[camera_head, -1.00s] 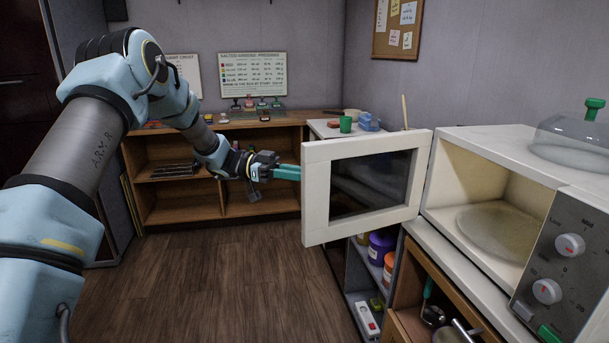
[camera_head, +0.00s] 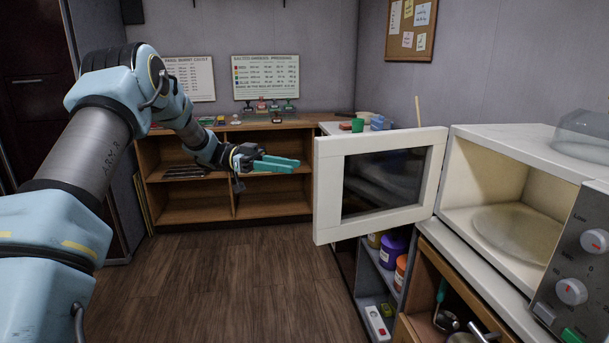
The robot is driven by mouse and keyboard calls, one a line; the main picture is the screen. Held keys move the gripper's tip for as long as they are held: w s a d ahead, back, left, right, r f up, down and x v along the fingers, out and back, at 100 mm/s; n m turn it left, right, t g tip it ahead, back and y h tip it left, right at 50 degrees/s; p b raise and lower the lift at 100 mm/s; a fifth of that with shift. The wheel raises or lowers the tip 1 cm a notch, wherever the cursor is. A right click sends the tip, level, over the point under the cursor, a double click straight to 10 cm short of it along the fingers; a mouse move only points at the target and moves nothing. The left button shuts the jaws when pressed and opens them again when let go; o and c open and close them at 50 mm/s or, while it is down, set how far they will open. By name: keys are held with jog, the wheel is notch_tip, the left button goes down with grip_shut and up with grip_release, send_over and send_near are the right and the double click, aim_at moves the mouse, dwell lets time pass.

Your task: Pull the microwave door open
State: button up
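The white microwave (camera_head: 510,150) stands on the counter at the right. Its door (camera_head: 328,190), with a white frame and dark window, is swung wide open to the left, and the cavity with its round plate (camera_head: 515,232) shows. My gripper (camera_head: 283,163), with teal fingers, is in the air just left of the door's free edge. A narrow gap shows between the fingertips and the door in the picture. The fingers appear close together, but their spacing is unclear from this angle. No held thing shows. The door's handle is not visible.
A low wooden shelf unit (camera_head: 190,212) stands along the back wall. Below the door is an open shelf with purple (camera_head: 393,247) and orange (camera_head: 400,272) containers. An open drawer with utensils (camera_head: 445,318) is under the microwave. The wooden floor (camera_head: 240,285) is clear.

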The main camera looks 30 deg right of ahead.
jog(key=shift+v, duration=1.25)
